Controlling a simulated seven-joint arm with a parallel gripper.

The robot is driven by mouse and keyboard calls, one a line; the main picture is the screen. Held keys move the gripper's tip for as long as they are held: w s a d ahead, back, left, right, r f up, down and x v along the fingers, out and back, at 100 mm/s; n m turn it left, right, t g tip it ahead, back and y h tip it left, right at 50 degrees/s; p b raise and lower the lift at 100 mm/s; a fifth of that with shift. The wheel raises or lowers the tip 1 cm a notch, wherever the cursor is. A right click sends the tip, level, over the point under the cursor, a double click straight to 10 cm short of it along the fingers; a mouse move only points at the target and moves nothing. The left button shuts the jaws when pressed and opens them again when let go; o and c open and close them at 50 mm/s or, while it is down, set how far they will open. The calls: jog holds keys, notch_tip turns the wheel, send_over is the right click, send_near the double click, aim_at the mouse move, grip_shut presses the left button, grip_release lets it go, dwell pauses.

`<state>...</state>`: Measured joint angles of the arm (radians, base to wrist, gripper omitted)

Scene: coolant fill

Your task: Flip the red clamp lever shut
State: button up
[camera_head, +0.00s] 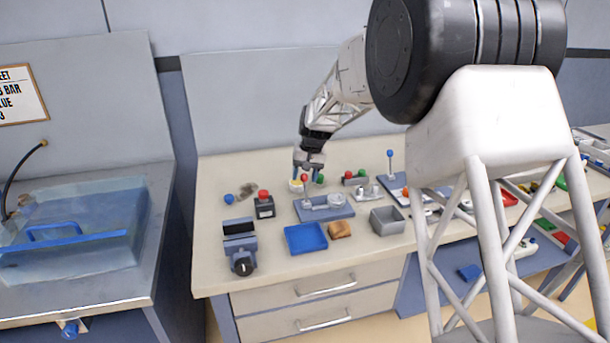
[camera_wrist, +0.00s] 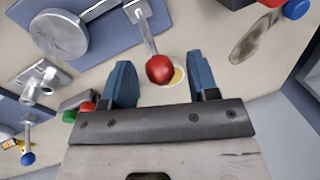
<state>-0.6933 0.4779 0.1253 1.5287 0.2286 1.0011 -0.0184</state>
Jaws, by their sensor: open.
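The red ball knob of the clamp lever (camera_wrist: 160,69) shows in the wrist view, on a thin metal arm (camera_wrist: 141,30) that runs up to a blue-grey base plate (camera_wrist: 112,35). In the head view the knob (camera_head: 304,178) stands at the back left of that plate (camera_head: 338,213), just below my gripper (camera_head: 306,170). My gripper (camera_wrist: 159,68) is open, with one blue finger on each side of the knob in the wrist view. A round metal disc (camera_wrist: 58,36) lies on the plate.
A red-button box (camera_head: 264,205) and a vise (camera_head: 240,247) stand to the left. A blue tray (camera_head: 306,238), a sponge (camera_head: 340,229) and a grey bin (camera_head: 387,221) lie in front. Red and green buttons (camera_head: 355,178) and a blue-knobbed lever (camera_head: 390,155) stand to the right.

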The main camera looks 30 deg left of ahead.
grip_shut()
